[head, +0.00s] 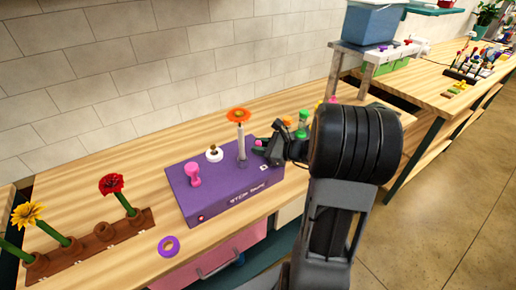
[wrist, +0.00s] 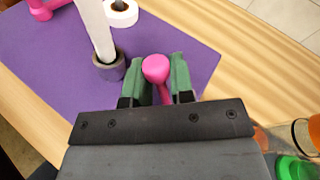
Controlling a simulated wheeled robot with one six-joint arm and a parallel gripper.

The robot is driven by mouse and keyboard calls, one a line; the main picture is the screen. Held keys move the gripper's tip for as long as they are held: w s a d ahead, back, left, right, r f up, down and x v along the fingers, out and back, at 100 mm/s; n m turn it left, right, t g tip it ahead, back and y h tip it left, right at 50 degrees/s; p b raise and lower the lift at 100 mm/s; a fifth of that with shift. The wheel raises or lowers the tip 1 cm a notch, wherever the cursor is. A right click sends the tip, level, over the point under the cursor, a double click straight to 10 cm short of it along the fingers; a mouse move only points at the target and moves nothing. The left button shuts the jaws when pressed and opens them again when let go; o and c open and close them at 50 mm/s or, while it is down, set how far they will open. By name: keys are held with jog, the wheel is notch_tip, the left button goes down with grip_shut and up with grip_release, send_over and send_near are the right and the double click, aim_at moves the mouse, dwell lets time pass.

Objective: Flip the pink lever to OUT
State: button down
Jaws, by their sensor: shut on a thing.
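The pink lever (wrist: 155,70) ends in a round knob and stands at the right part of the purple box (wrist: 45,75). My gripper (wrist: 155,80) has its two green fingers closed on either side of the knob, shut on it. In the head view my gripper (head: 270,150) reaches in from the right to the right end of the purple box (head: 225,190). A bit of the pink knob (head: 258,143) shows beside the fingers. The lever's lower part is hidden, and I cannot read any OUT mark.
On the box stand a grey holder (wrist: 108,68) with a white stem and orange flower (head: 238,114), a white ring (head: 214,154) and a pink dumbbell-shaped piece (head: 193,174). A wooden flower rack (head: 85,248) and purple ring (head: 168,246) lie left. Coloured bottles (head: 302,122) stand behind my gripper.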

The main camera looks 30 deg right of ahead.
jog(key=shift+w+d+r+m+t+y+p, duration=0.1)
jog(key=shift+d+m+t+y+p, duration=0.15)
jog(key=shift+d+m+y, duration=0.4)
jog(key=shift+d+r+m+t+y+p, duration=0.15)
jog(key=shift+d+m+t+y, duration=0.2)
jog(key=shift+m, duration=0.6)
jog(key=c, duration=1.3)
grip_release()
jog(key=shift+d, duration=0.1)
jog(key=b+v, duration=0.1)
jog(key=v, duration=1.2)
jog(key=shift+s+d+f+b, duration=0.2)
jog(key=shift+s+b, duration=0.15)
